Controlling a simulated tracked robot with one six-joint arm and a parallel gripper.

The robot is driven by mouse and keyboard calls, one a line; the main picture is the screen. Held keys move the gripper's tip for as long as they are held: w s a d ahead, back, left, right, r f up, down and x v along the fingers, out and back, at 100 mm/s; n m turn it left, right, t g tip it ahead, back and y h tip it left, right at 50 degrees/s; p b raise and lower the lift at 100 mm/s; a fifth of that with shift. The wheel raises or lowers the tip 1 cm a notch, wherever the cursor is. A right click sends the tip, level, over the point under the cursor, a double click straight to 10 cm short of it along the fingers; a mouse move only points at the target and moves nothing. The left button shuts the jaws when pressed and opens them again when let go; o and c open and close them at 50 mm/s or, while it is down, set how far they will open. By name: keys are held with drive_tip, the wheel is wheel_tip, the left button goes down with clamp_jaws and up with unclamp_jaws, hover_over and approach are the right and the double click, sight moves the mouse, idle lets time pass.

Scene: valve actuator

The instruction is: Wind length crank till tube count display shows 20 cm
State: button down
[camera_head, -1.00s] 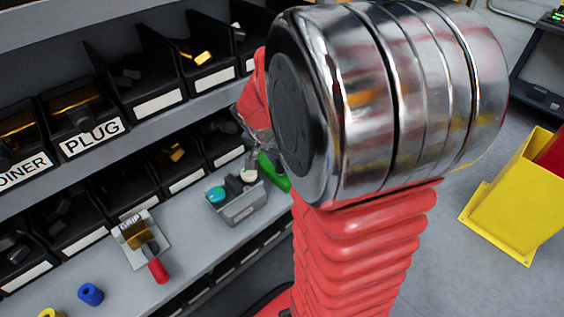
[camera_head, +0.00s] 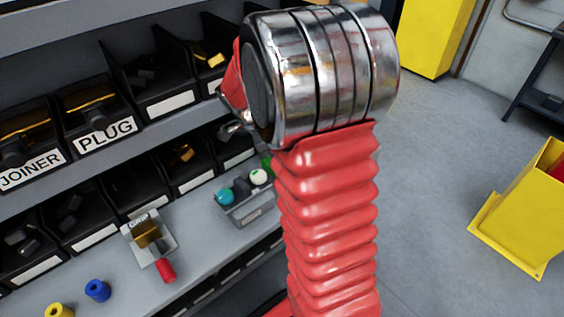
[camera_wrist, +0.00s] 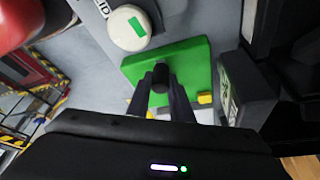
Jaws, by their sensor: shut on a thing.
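In the wrist view my gripper (camera_wrist: 162,92) is shut on a black crank knob (camera_wrist: 161,76), with one dark finger on each side. The knob stands over a green plate (camera_wrist: 190,58). Right of it is a dark box with a small pale panel (camera_wrist: 229,92), seen at a steep angle; I cannot tell if this is the tube count display, and no number is readable. In the head view my arm hides the gripper and crank. Only a sliver of green (camera_head: 266,163) shows beside the arm.
A grey box with teal and white buttons (camera_head: 248,209) sits on the bench, left of my arm. Beyond it are a GRIP stand (camera_head: 160,245), a red-handled tool (camera_head: 166,271), a blue cylinder (camera_head: 97,290) and black bins (camera_head: 110,103). A yellow bin (camera_head: 522,215) stands right.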

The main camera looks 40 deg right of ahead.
drive_tip(key=shift+w+f+m, duration=0.1)
drive_tip(key=shift+w+m, duration=0.05)
drive_tip(key=shift+m, duration=0.35)
drive_tip(key=c, duration=1.6)
unclamp_jaws()
drive_tip(key=v, duration=1.3)
drive_tip(key=shift+w+r, duration=0.3)
drive_tip(key=shift+r, duration=0.15)
